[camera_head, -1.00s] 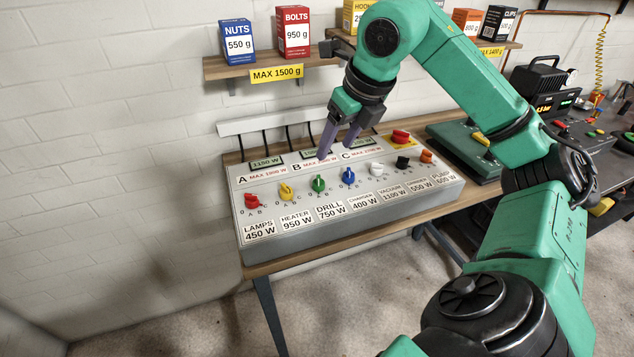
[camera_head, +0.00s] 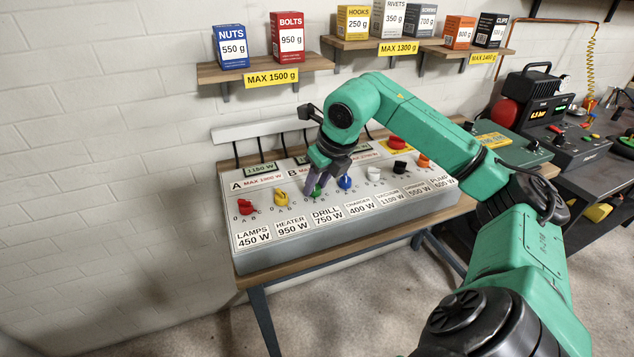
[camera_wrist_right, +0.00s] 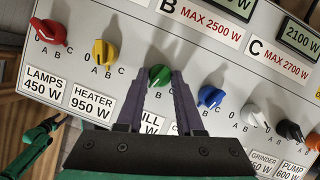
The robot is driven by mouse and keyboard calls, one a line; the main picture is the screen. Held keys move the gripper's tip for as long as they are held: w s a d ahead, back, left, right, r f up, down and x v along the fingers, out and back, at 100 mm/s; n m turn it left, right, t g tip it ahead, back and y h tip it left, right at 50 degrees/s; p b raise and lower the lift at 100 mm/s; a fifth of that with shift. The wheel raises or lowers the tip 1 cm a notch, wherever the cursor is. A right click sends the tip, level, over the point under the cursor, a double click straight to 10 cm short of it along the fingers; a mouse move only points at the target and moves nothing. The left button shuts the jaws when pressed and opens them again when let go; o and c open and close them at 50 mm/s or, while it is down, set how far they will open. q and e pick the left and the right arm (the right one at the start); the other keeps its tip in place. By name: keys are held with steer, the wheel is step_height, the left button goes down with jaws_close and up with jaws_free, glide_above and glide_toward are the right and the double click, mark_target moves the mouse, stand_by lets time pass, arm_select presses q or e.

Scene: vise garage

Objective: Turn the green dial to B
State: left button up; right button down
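The green dial (camera_head: 316,192) is on the sloped grey panel (camera_head: 262,229), above the DRILL 750 W label. My right gripper (camera_head: 317,186) reaches down over it. In the right wrist view the green dial (camera_wrist_right: 159,75) shows between the purple fingertips of the right gripper (camera_wrist_right: 160,73), one on each side. The fingers are apart with a gap; I cannot tell whether they touch the dial. The dial's pointer and letter marks are mostly hidden by the fingers.
Close neighbours are the yellow dial (camera_head: 281,198) on the left and the blue dial (camera_head: 345,182) on the right. The red dial (camera_head: 245,207) and white dial (camera_head: 373,174) are further out. Shelves with boxes, such as the nuts box (camera_head: 231,47), hang behind.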

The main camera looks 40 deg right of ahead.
steer(key=shift+d+n, duration=0.1)
steer(key=shift+n, duration=0.2)
steer(key=shift+n+y+b, duration=0.3)
steer(key=shift+n+b, duration=0.1)
steer(key=shift+n, duration=0.2)
steer(key=shift+d+n+y, duration=0.1)
steer(key=shift+n+y, duration=0.2)
steer(key=shift+n, duration=0.4)
steer(key=shift+r+n+y+p, duration=0.15)
steer(key=shift+n+y+p, duration=0.2)
steer(key=shift+n, duration=0.85)
steer(key=shift+w+d+n+g+y+p, duration=0.1)
steer(key=shift+n+g+y+p, duration=0.45)
steer(key=shift+n, duration=0.55)
steer(key=c, duration=0.5)
jaws_free()
steer(key=shift+c, duration=0.2)
